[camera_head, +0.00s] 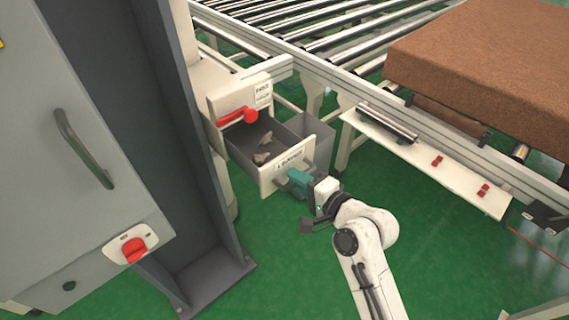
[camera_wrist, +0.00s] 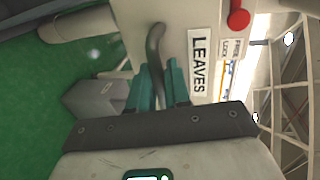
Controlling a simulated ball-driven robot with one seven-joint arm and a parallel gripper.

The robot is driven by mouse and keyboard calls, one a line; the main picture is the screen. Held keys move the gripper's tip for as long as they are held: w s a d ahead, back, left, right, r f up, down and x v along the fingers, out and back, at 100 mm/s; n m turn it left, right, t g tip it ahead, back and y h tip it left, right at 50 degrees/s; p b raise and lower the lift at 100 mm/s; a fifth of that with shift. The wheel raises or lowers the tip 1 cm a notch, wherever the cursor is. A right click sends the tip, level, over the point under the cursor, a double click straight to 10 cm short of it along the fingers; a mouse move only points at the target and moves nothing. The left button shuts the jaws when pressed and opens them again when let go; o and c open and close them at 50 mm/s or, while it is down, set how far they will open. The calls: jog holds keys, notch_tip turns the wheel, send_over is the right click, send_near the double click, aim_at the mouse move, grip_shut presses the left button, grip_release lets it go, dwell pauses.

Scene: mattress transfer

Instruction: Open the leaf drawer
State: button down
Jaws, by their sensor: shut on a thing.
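The leaf drawer (camera_head: 283,172) stands pulled out from its white housing in the head view, its dark inside showing with a few pale brown scraps (camera_head: 262,157) in it. In the wrist view its white front (camera_wrist: 178,35) carries a label reading LEAVES (camera_wrist: 198,62) and a grey curved handle (camera_wrist: 156,55). My gripper (camera_head: 290,178) is at the drawer front. In the wrist view the teal fingers of my gripper (camera_wrist: 157,85) are shut on the handle, one on each side. A red lever (camera_head: 240,117) sits on the housing above the drawer; it also shows in the wrist view (camera_wrist: 239,18).
A grey bin (camera_head: 312,135) stands right behind the drawer. A roller conveyor (camera_head: 330,40) with a brown mattress (camera_head: 490,50) runs along the back and right. A grey cabinet (camera_head: 85,150) with a red switch (camera_head: 134,250) stands at left. Green floor (camera_head: 270,280) is clear in front.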

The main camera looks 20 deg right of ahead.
jog(key=shift+f+v, duration=0.2)
jog(key=shift+v, duration=0.65)
jog(key=shift+f+v, duration=0.15)
jog(key=shift+v, duration=0.7)
jog(key=shift+f+v, duration=0.2)
jog(key=shift+v, duration=0.65)
jog(key=shift+s, duration=0.1)
jog(key=c, duration=1.3)
grip_release()
jog(key=shift+s+d, duration=0.1)
jog(key=b+v, duration=0.1)
jog(key=v, duration=0.9)
jog(key=shift+s+b, duration=0.25)
jog(key=shift+b, duration=0.1)
